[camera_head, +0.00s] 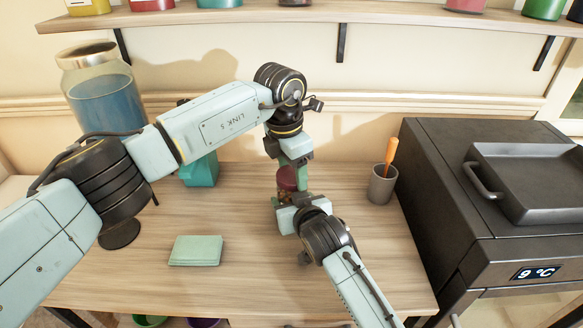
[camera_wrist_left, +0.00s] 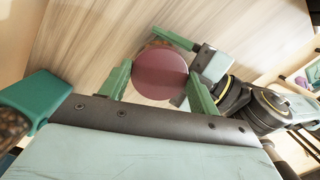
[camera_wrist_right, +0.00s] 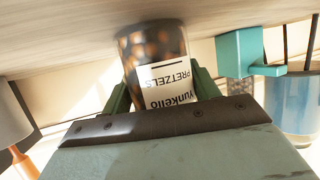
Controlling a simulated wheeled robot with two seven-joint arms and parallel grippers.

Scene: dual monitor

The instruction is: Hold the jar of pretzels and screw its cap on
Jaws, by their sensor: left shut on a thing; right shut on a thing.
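The jar of pretzels (camera_wrist_right: 155,58) stands on the wooden table, its label upside down in the right wrist view. My right gripper (camera_wrist_right: 160,95) has a finger on each side of the jar and is shut on its body. In the left wrist view the round dark red cap (camera_wrist_left: 160,76) lies between the green fingers of my left gripper (camera_wrist_left: 160,88), which is shut on it from above. In the head view the cap (camera_head: 287,178) is partly hidden by my left gripper (camera_head: 292,170); my right gripper (camera_head: 284,200) is below it. The thread between cap and jar is hidden.
A teal block-like object (camera_head: 200,172) stands behind my left arm, near a large jar of blue liquid (camera_head: 108,100). A pale green folded item (camera_head: 196,250) lies at front left. A grey cup (camera_head: 382,186) with an orange-handled tool stands right, beside a black appliance (camera_head: 440,180).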

